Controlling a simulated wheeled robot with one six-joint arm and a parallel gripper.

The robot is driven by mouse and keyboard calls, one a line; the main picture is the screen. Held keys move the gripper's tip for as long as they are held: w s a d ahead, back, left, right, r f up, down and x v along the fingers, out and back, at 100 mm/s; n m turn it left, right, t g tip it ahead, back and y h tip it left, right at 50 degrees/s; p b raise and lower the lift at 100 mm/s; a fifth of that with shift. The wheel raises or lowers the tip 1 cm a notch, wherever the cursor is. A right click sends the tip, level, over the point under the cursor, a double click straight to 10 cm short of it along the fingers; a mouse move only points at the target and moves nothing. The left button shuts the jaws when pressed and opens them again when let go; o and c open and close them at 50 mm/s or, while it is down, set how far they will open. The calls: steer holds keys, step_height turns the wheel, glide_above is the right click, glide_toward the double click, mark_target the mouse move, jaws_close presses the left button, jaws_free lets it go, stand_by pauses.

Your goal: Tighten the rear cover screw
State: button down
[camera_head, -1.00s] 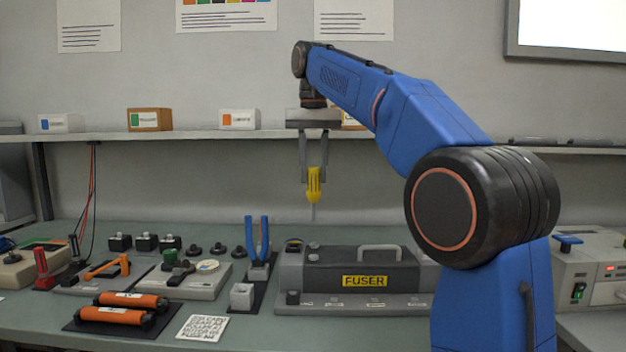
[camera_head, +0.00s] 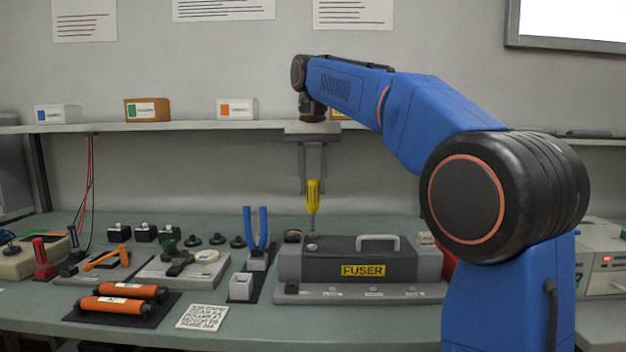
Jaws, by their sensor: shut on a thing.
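My gripper (camera_head: 312,186) is shut on a yellow-handled screwdriver (camera_head: 313,197) that hangs upright with its shaft pointing down. The screwdriver's tip is above or at the left end of the fuser unit (camera_head: 345,258), close to a small round grey knob or screw (camera_head: 312,247) on its top. I cannot tell whether the tip touches it. The fuser is a dark grey box with a light handle and a yellow FUSER label, on a grey base. Which screw is the rear cover screw is not clear from this view.
Blue-handled pliers (camera_head: 256,230) stand in a holder left of the fuser. Orange rollers (camera_head: 122,290) lie on a dark mat at the front left. A shelf (camera_head: 200,126) with small boxes runs behind my gripper. A printed code card (camera_head: 202,317) lies at the front.

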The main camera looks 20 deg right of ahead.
steer(key=n, duration=1.1)
steer(key=shift+n, duration=0.4)
steer(key=n, duration=0.4)
